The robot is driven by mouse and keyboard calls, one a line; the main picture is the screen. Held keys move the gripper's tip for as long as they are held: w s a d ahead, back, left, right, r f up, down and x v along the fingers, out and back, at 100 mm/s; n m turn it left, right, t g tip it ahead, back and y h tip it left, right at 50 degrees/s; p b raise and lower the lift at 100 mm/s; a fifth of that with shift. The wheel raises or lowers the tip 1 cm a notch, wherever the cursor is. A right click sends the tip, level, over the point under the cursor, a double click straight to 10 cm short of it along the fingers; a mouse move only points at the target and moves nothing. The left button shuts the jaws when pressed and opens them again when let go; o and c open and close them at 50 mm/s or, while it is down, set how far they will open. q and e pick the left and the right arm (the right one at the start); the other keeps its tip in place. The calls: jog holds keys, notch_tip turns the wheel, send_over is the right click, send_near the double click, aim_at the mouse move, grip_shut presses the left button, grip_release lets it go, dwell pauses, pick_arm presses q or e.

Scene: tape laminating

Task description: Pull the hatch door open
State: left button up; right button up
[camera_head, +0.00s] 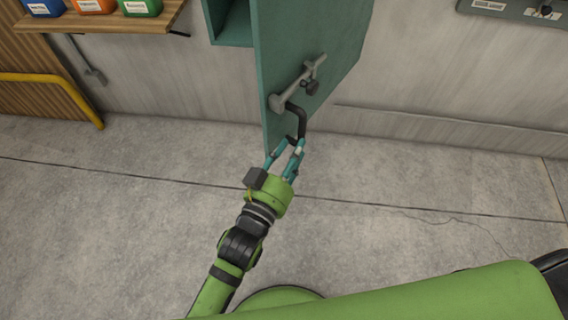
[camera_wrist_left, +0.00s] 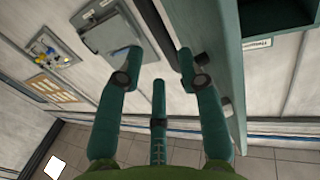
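The teal hatch door (camera_head: 308,50) stands swung out from its teal cabinet (camera_head: 231,25) at the top middle of the head view. It carries a grey latch (camera_head: 297,87) and a black bent handle (camera_head: 299,117). My left gripper (camera_head: 286,150) is at the handle's lower end, with its teal fingers spread. In the left wrist view, the gripper's fingers (camera_wrist_left: 158,62) are apart, and the dark handle bar (camera_wrist_left: 155,25) reaches down between them, close to the right finger. I cannot tell whether they touch. The door (camera_wrist_left: 226,65) lies right of the fingers there. My right gripper is not in view.
A wooden shelf (camera_head: 110,22) with blue, orange and green bins is at the upper left. A yellow rail (camera_head: 55,79) stands below it. A grey box (camera_head: 520,10) hangs on the wall at the upper right. The concrete floor (camera_head: 110,200) around my left arm is clear.

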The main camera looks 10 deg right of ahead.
pick_arm(q)
jog(key=shift+v, duration=2.25)
